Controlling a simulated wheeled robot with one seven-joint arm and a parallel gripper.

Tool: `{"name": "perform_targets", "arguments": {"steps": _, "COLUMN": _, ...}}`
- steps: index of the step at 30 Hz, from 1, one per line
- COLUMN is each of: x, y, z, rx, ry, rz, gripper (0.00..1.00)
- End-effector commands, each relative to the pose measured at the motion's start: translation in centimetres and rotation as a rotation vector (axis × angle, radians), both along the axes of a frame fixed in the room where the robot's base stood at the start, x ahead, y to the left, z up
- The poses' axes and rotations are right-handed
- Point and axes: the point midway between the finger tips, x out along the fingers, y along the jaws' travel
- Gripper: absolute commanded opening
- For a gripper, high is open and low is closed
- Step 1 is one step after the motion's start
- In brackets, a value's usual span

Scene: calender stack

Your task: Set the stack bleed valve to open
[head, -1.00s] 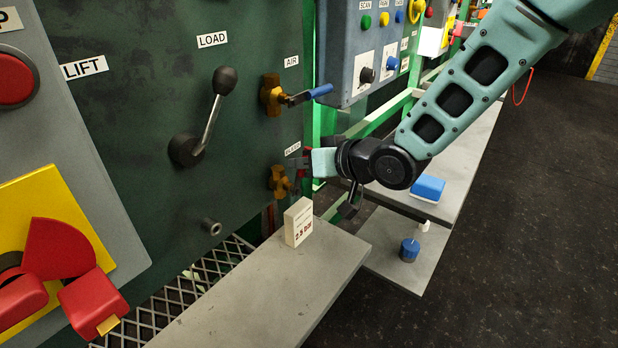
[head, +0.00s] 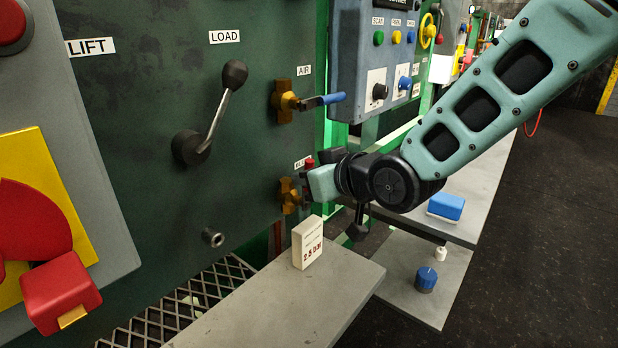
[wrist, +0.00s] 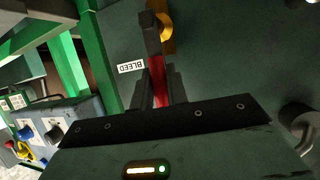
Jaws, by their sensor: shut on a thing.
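The stack bleed valve (head: 289,195) is a brass body on the dark green panel, under the BLEED label, which my gripper partly covers. In the wrist view the brass body (wrist: 166,33) is at top centre, and the red handle (wrist: 158,84) runs from it down between my fingers. My gripper (wrist: 157,88) is shut on this red handle. In the head view my gripper (head: 306,186) is right at the valve, and a bit of red handle (head: 310,163) shows above it. The handle's exact angle is hard to tell there.
The AIR valve (head: 285,101) with its blue lever sits just above. The LOAD lever (head: 212,125) stands out to the left. A grey shelf (head: 270,305) with a white 2.5 bar block (head: 307,242) lies below. A grey-blue control box (head: 375,60) is at upper right.

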Motion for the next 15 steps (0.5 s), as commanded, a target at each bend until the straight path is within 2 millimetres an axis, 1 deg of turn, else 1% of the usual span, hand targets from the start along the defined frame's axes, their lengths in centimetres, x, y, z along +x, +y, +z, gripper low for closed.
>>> {"name": "perform_targets", "arguments": {"steps": 3, "x": -0.02, "y": 0.05, "z": 0.05, "rx": -0.001, "ry": -0.002, "rz": 0.002, "gripper": 0.00}}
{"name": "perform_targets", "arguments": {"steps": 4, "x": -0.02, "y": 0.05, "z": 0.05, "rx": -0.001, "ry": -0.002, "rz": 0.003, "gripper": 0.21}}
{"name": "perform_targets", "arguments": {"steps": 6, "x": -0.02, "y": 0.06, "z": 0.05, "rx": 0.000, "ry": -0.001, "rz": 0.003, "gripper": 0.37}}
{"name": "perform_targets", "arguments": {"steps": 15, "x": -0.10, "y": -0.03, "z": 0.08, "rx": 0.000, "ry": -0.001, "rz": 0.001, "gripper": 0.37}}
